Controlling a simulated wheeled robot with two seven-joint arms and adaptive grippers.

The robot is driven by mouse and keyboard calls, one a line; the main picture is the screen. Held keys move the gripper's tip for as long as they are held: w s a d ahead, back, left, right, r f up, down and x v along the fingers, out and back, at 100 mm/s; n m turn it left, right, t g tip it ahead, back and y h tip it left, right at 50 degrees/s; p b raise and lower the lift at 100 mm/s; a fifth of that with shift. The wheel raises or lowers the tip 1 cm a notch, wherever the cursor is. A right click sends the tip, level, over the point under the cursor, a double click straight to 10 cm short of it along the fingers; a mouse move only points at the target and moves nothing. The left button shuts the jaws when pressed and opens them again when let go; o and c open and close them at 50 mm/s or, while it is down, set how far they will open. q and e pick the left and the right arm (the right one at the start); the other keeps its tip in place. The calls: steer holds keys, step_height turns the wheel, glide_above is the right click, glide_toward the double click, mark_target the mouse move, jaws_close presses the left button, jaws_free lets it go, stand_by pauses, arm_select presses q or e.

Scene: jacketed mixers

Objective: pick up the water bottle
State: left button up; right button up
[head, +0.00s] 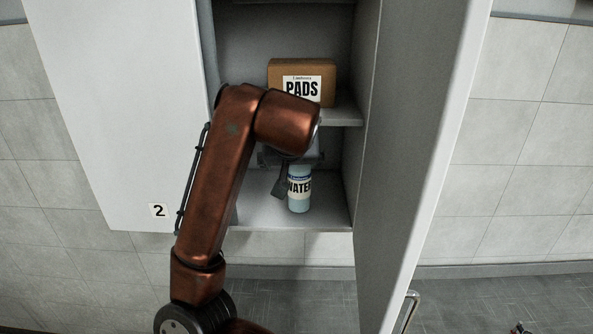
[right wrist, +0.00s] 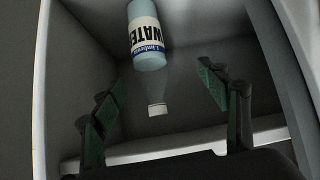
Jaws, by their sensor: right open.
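The water bottle (head: 299,194) stands upright on the lower shelf of the open cabinet, with a white label reading WATER. Its top is hidden behind my right arm in the head view. In the right wrist view the bottle (right wrist: 147,38) appears upside down, its white cap (right wrist: 157,109) lying between the two fingers in the picture. My right gripper (right wrist: 162,82) is open and empty, with green-padded fingers spread to either side of the bottle's upper part. I see no finger contact. In the head view my arm mostly hides this gripper. My left gripper is not in view.
A brown box labelled PADS (head: 301,75) sits on the shelf above (head: 346,111). An open door (head: 425,150) stands at the right; a panel marked 2 (head: 158,211) is at the left. The lower shelf (head: 260,211) has bare room beside the bottle.

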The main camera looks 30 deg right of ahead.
mark_target(299, 177)
step_height(299, 177, down, 9)
steer(key=s+m+g+y, duration=0.1)
steer(key=s+g+y, duration=0.1)
steer(key=s+g, duration=0.1)
steer(key=w+d+p, duration=0.1)
steer(key=w, duration=0.1)
steer(key=w+d+p, duration=0.1)
steer(key=w+d, duration=0.1)
steer(key=w+d+p, duration=0.1)
steer(key=w, duration=0.1)
steer(key=shift+w+d, duration=0.25)
steer(key=shift+w, duration=0.15)
steer(key=w+p, duration=0.1)
steer(key=w+d+p, duration=0.2)
steer(key=shift+w+d+f, duration=0.1)
steer(key=shift+w+f, duration=0.2)
steer(key=shift+f, duration=0.1)
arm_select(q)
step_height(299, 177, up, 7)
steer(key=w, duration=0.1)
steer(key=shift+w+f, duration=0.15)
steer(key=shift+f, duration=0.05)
arm_select(e)
steer(key=shift+w+f, duration=0.1)
steer(key=shift+f, duration=0.2)
steer(key=shift+c, duration=0.2)
steer(key=shift+r, duration=0.1)
steer(key=c, duration=1.8)
